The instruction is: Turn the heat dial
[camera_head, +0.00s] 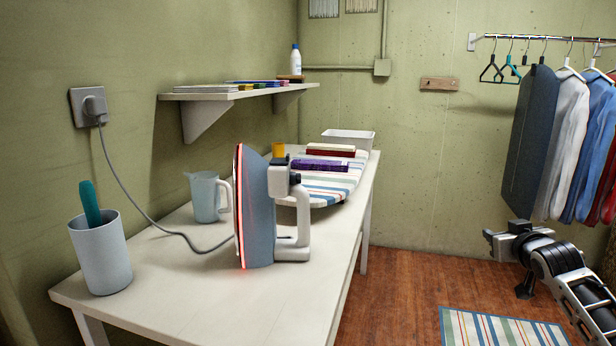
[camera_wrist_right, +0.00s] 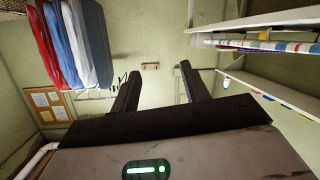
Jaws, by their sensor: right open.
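The iron (camera_head: 257,207) stands upright on its heel on the white table (camera_head: 165,304), with its blue-grey soleplate side toward the left and its white handle to the right. A thin red-orange glow runs along its edge. A small dark part (camera_head: 295,179) sits near the top of the handle; I cannot tell whether it is the heat dial. My right gripper (camera_head: 490,238) is right of the table, well away from the iron. The right wrist view shows its two fingers (camera_wrist_right: 159,72) apart with nothing between them; the iron is not in that view. My left gripper is not in view.
A cord runs from the iron to the wall plug (camera_head: 92,106). A cup (camera_head: 101,258) and a jug (camera_head: 206,196) stand left of the iron, an ironing board (camera_head: 325,191) behind it. A shelf (camera_head: 225,95) overhangs the table. Clothes (camera_head: 567,140) hang at right.

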